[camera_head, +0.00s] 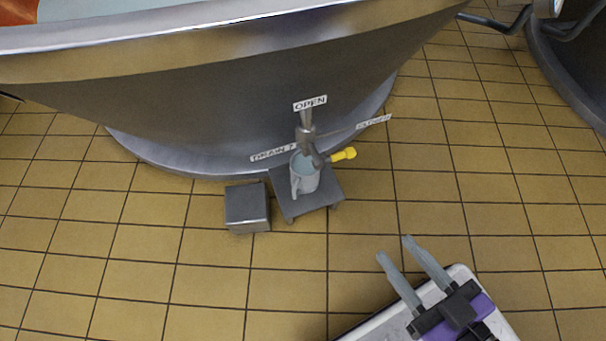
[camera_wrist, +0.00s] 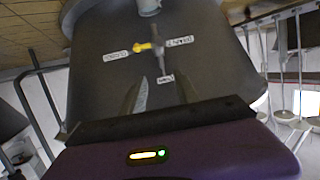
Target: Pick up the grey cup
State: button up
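The grey cup (camera_head: 309,181) stands upright on a small dark stand (camera_head: 330,192) in front of the vat, under the tap (camera_head: 306,135). Its handle faces the lower left of the head view, and the tap covers part of its rim. A pale round shape at the top edge of the wrist view looks like the cup, mostly cut off. My gripper (camera_head: 394,247) is open and empty, below and right of the cup in the head view and apart from it. Both fingers also show in the wrist view (camera_wrist: 161,86).
The large metal vat (camera_head: 230,110) fills the back. The tap's yellow handle (camera_head: 343,154) sticks out just right of the cup. A grey box (camera_head: 247,208) stands left of the stand. Another vat (camera_head: 570,75) is at the far right. The tiled floor between is clear.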

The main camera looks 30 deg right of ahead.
aim_at(304, 179)
jog(key=i+j, duration=0.1)
jog(key=j, duration=0.25)
jog(key=i+j, duration=0.1)
jog(key=j, duration=0.3)
jog(key=i+j, duration=0.1)
jog(key=j, duration=0.25)
jog(key=i+j, duration=0.1)
jog(key=j, duration=0.3)
jog(key=i+j, duration=0.1)
jog(key=j, duration=0.25)
